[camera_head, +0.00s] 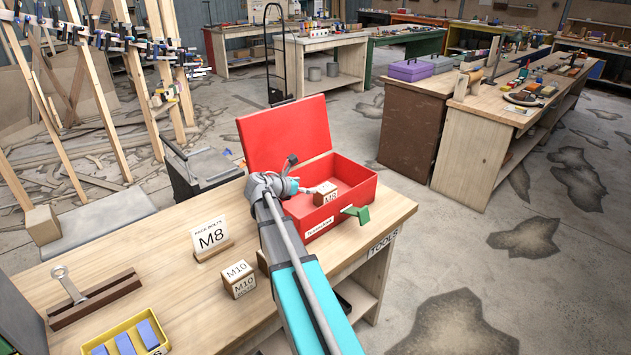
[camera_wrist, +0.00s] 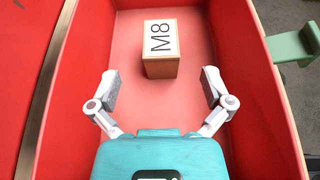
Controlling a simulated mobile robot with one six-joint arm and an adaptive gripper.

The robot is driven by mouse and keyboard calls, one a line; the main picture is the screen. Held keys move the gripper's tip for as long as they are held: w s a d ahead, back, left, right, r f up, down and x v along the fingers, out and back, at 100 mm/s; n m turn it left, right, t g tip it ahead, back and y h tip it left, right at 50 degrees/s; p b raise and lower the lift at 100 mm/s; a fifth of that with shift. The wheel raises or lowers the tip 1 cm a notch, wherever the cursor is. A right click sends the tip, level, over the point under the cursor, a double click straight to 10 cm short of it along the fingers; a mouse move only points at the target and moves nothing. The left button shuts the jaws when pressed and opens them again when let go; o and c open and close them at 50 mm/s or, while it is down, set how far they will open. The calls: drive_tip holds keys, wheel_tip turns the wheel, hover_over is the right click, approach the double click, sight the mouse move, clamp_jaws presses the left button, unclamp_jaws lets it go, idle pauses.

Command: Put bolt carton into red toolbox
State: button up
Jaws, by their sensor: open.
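The bolt carton (camera_head: 325,193), a small brown box with a white M8 label, is inside the red toolbox (camera_head: 359,185). In the wrist view the carton (camera_wrist: 160,66) appears to rest on the toolbox floor (camera_wrist: 150,105), near the far wall. The toolbox lid (camera_head: 285,135) stands open. My gripper (camera_wrist: 161,87) is open and empty, its two fingers spread apart just short of the carton and not touching it. In the head view my gripper (camera_head: 305,189) reaches over the toolbox wall, partly hidden by my arm.
An M10 carton (camera_head: 238,279) and an M8 sign (camera_head: 211,237) stand on the workbench (camera_head: 165,260). A yellow bin (camera_head: 127,340) and a brown holder with a wrench (camera_head: 95,300) are at the left. A green piece (camera_head: 357,213) is at the toolbox's front right.

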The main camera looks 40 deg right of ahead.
drive_tip(key=shift+p+v, duration=0.55)
drive_tip(key=shift+v, duration=1.5)
drive_tip(key=shift+r, duration=0.15)
